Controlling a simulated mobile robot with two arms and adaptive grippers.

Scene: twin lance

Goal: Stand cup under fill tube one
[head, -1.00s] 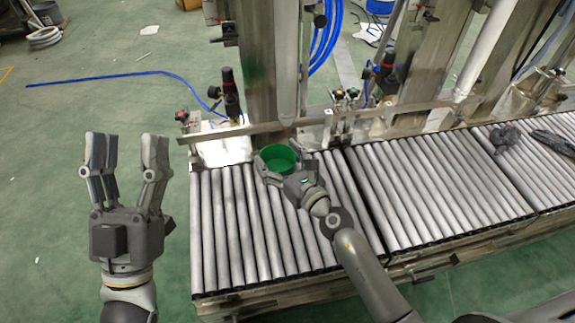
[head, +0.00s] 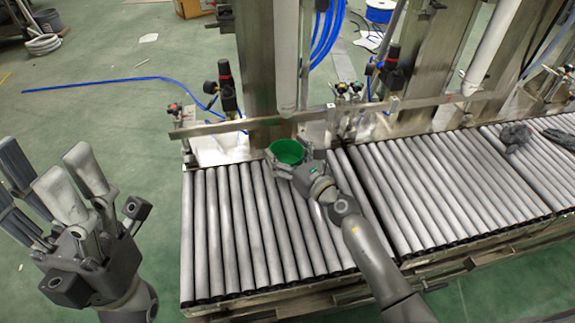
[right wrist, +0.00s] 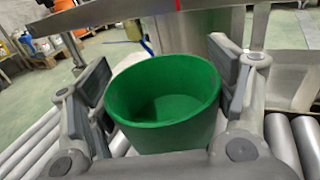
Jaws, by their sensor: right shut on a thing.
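The green cup (head: 288,151) is upright and open at the top, at the back of the roller conveyor (head: 230,230). My right gripper (head: 286,161) is shut on it, and in the right wrist view a finger lies on each side of the cup (right wrist: 165,100). A grey vertical fill tube (head: 287,65) hangs just behind and above the cup in the head view. Whether the cup is directly below it, or touches the rollers, I cannot tell. My left gripper (head: 45,178) is open and empty at the left, away from the conveyor.
A metal rail (head: 230,125) runs along the back of the conveyor. A steel column (head: 255,60) stands behind it. A second pale tube (head: 490,50) is at the right. Dark cloth-like items (head: 515,135) lie on the far right rollers. The front left rollers are clear.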

